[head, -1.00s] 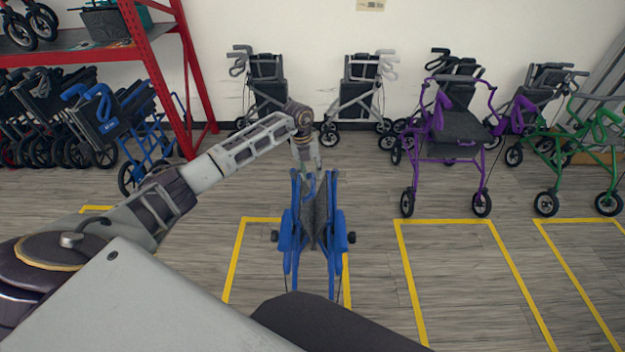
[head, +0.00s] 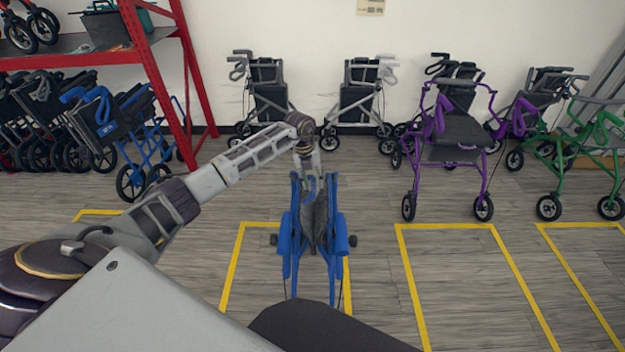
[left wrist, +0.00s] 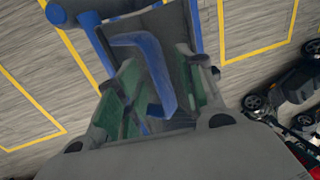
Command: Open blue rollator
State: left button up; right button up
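The blue rollator (head: 286,235) stands folded narrow inside the yellow floor outline, with its dark grey fabric bunched in the middle. My left gripper (head: 309,170) is over the rollator's far top end in the head view. In the left wrist view, my left gripper (left wrist: 163,95) is open, with green-padded fingers spread on both sides of a bent blue part (left wrist: 145,65) of the rollator. Whether the pads touch this part is unclear. The fingertips are partly hidden in the head view. My right gripper is not in view.
A purple rollator (head: 455,135) and a green one (head: 580,150) stand open at the right. Two grey rollators (head: 268,90) (head: 360,90) stand by the wall. A red shelf rack (head: 160,75) with more rollators is at the left. Floor beside the blue rollator is clear.

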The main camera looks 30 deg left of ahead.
pick_arm(q)
grip_shut()
